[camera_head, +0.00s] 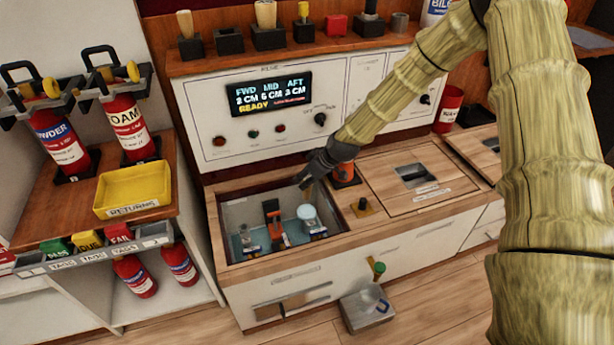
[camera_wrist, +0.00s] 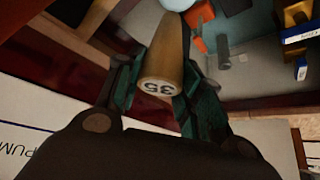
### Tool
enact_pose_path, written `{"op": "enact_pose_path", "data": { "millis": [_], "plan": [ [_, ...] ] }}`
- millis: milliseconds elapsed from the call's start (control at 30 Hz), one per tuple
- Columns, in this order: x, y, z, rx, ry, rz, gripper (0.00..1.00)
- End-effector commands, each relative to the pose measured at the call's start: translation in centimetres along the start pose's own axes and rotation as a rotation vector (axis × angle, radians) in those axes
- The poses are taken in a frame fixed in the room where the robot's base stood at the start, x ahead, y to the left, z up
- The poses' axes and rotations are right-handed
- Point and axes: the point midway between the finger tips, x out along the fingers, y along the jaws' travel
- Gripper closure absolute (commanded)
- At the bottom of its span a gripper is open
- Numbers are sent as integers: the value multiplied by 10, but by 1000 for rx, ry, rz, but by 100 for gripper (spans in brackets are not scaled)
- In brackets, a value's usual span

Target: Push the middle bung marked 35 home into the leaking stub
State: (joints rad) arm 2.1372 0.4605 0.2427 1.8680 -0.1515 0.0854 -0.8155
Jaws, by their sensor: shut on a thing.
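In the wrist view, a tapered tan wooden bung (camera_wrist: 172,50) marked 35 on its wide end sits between the green-edged fingers of my gripper (camera_wrist: 162,88). The fingers are shut on it, with its marked end towards the camera. In the head view, my gripper (camera_head: 317,170) is over the right back part of the open bilge compartment (camera_head: 236,212), near its rim. The bung is mostly hidden there. Inside the compartment are an orange-and-black part (camera_head: 272,215) and a pale round-topped part (camera_head: 307,216) over a blue floor. I cannot tell which part is the leaking stub.
An orange-and-black item (camera_head: 345,172) stands close right of my gripper. A closed wooden hatch (camera_head: 395,185) lies further right. The panel display (camera_head: 271,94) reads FWD 2, MID 6, AFT 3 CM, READY. Bungs in black holders (camera_head: 270,38) line the shelf above. A yellow returns tray (camera_head: 133,190) stands left.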

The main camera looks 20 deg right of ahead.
Motion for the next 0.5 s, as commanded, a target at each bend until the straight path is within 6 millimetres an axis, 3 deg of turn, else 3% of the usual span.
{"op": "enact_pose_path", "data": {
  "millis": [500],
  "plan": [
    [40, 0, 26, 0, -1, 0, 83]
  ]
}}
